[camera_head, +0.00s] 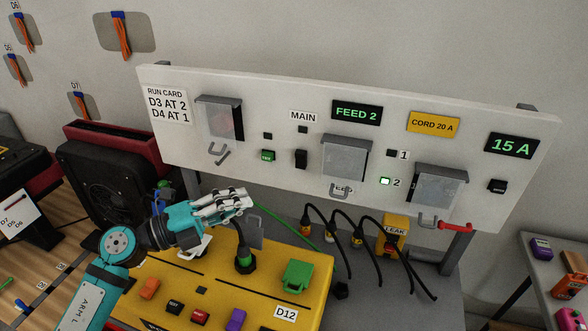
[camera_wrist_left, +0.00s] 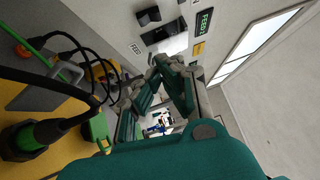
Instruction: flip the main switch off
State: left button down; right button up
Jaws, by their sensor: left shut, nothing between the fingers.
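The panel (camera_head: 400,120) stands on posts at the back of the bench. The MAIN label (camera_head: 303,116) is on its middle left, above a small dark square (camera_head: 303,129). Below that is a black rocker switch (camera_head: 301,158); which way it is tipped is too small to tell. My left gripper (camera_head: 248,197) is shut and empty, below and left of the rocker and apart from it. In the left wrist view my left gripper (camera_wrist_left: 163,66) shows its fingers drawn together near the panel. My right gripper is not in view.
A yellow unit (camera_head: 185,285) with a black plug (camera_head: 244,258) standing in it lies below my gripper. Black cables (camera_head: 345,225) loop beneath the panel near a LEAK box (camera_head: 394,235). FEED 2 is lit.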

aim_at(300, 161)
pick_arm(q)
jog(key=p+x, duration=0.1)
jog(key=x, duration=0.3)
jog(key=w+p+x, duration=0.1)
jog(key=x, duration=0.4)
jog(key=w+a+p+x, duration=0.1)
jog(key=p+x, duration=0.1)
jog(key=x, duration=0.2)
jog(key=shift+w+r, duration=0.1)
jog(key=shift+w, duration=0.15)
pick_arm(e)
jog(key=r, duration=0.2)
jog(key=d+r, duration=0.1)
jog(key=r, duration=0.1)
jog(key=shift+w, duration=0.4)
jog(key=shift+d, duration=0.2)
pick_arm(q)
jog(key=shift+w+d+r+p, duration=0.1)
jog(key=shift+w+p, duration=0.1)
jog(key=shift+p, duration=0.7)
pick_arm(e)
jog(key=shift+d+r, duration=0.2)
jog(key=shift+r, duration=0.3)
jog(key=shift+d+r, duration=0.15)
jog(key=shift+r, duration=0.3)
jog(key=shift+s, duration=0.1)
